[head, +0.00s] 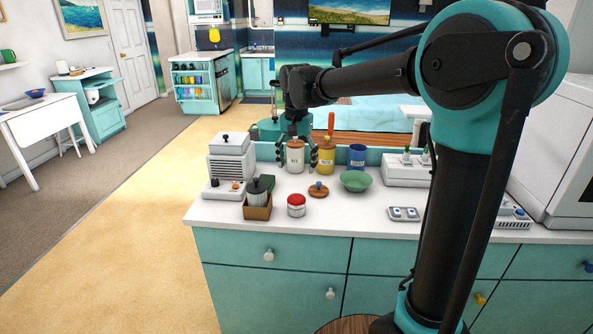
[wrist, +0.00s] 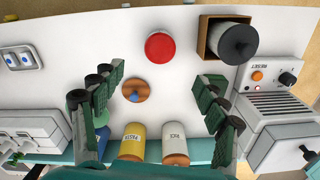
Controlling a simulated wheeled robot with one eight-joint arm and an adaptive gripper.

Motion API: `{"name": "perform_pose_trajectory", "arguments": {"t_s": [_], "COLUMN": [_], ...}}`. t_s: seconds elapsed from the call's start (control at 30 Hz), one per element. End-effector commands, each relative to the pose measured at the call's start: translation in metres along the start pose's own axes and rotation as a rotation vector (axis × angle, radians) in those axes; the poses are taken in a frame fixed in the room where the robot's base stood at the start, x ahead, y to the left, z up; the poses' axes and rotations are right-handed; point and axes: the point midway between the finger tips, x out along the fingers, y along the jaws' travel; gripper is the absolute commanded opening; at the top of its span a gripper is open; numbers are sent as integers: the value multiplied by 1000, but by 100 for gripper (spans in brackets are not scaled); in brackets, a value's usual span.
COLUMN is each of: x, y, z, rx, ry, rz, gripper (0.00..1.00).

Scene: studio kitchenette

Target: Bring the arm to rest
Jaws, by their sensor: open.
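My gripper (head: 297,160) is open over the white counter (head: 350,215), with its dark green fingers spread wide and nothing between the tips (wrist: 163,78). In the head view its fingers appear on either side of a white canister with a wooden lid (head: 295,157). In the wrist view that white canister (wrist: 175,140) and a yellow canister (wrist: 132,138) show low in the picture, between the fingers. Whether the fingers touch the canister cannot be told. My arm reaches out from the right, bent at the elbow.
On the counter are a yellow canister (head: 326,160), blue cup (head: 357,156), green bowl (head: 355,181), wooden lid with blue knob (head: 318,190), red-lidded jar (head: 296,205) and brown box (head: 257,210). White appliances stand left (head: 230,160) and right (head: 405,170). The front middle is clear.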

Motion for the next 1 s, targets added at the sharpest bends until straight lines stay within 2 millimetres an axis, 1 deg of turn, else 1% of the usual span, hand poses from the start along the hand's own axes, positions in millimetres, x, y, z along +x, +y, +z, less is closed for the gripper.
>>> {"name": "perform_pose_trajectory", "arguments": {"t_s": [0.27,0.37,0.47,0.57,0.6,0.67,0.7,0.77,0.8,0.9,1.0], "x": [0,7,26,57,71,92,107,127,140,167,186], "y": [1,13,47,97,118,150,170,198,215,247,268], "z": [0,-1,0,6,12,23,31,46,56,81,100], "rx": [0,-8,-32,-73,-92,-124,-144,-173,-192,-233,-263], "ry": [1,10,38,88,112,152,178,219,243,298,338], "rz": [-1,-9,-31,-59,-69,-80,-85,-87,-87,-79,-69], "gripper": [73,73,73,73,73,73,73,73,73,73,73]}}
